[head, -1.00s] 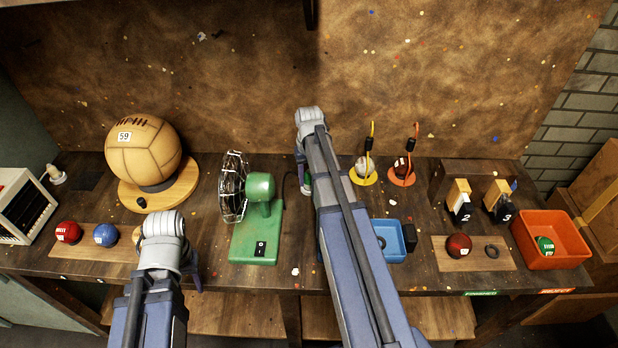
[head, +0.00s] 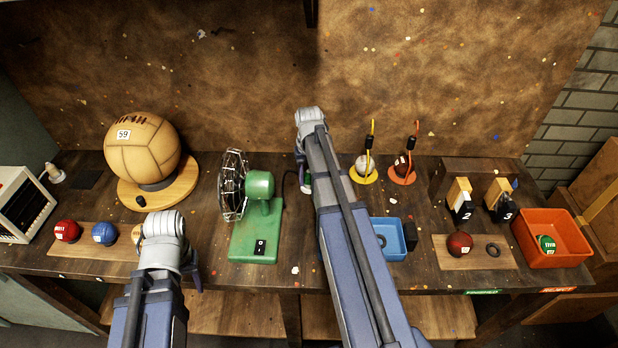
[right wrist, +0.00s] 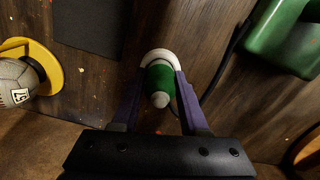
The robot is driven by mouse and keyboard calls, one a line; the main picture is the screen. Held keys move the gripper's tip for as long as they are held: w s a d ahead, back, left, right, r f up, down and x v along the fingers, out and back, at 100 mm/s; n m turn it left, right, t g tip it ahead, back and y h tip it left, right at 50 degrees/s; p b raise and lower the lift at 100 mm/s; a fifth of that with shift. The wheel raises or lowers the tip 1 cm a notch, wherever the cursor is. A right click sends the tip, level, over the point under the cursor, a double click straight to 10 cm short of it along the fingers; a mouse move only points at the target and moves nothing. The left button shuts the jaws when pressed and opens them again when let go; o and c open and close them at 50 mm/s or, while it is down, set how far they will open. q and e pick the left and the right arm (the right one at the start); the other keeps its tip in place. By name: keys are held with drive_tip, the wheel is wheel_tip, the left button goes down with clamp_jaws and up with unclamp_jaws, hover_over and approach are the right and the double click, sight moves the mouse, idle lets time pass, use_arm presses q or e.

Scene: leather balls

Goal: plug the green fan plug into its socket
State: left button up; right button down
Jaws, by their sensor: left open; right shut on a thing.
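The green fan (head: 258,212) stands on the bench left of my right arm, with its wire cage facing left. Its green plug (right wrist: 160,80) shows in the right wrist view between the purple fingers of my right gripper (right wrist: 160,96), which is shut on it. A white ring (right wrist: 158,56) is at the plug's far end; I cannot tell whether it is the socket or whether the plug is seated. A dark cord (right wrist: 226,62) runs beside it. In the head view, my right arm hides most of that grip. My left gripper (head: 194,274) is open and partly hidden behind its wrist.
A large tan ball (head: 143,150) on a wooden stand is at the left. A blue tray (head: 398,250), yellow (head: 363,178) and orange (head: 402,180) ring stands, and an orange bin (head: 555,256) lie to the right. Bare bench shows around the fan.

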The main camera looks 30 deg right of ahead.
drive_tip(key=shift+s+a+f+b, duration=0.3)
drive_tip(key=shift+s+b, duration=0.2)
idle(0.3)
drive_tip(key=shift+w+r+p, duration=0.15)
drive_tip(key=shift+r+p, duration=0.1)
drive_tip(key=shift+p, duration=0.2)
drive_tip(key=shift+w+d+r+p, duration=0.15)
drive_tip(key=shift+p, duration=0.15)
drive_tip(key=shift+r+p, duration=0.35)
drive_tip(key=shift+r, duration=0.05)
drive_tip(key=shift+w+d, duration=0.25)
drive_tip(key=shift+w, duration=0.05)
drive_tip(key=shift+s+a, duration=0.1)
idle(0.3)
drive_tip(key=shift+f+b, duration=0.55)
idle(1.3)
drive_tip(key=shift+s+a+f+b, duration=0.2)
drive_tip(key=shift+s+b, duration=0.1)
drive_tip(key=shift+b, duration=0.1)
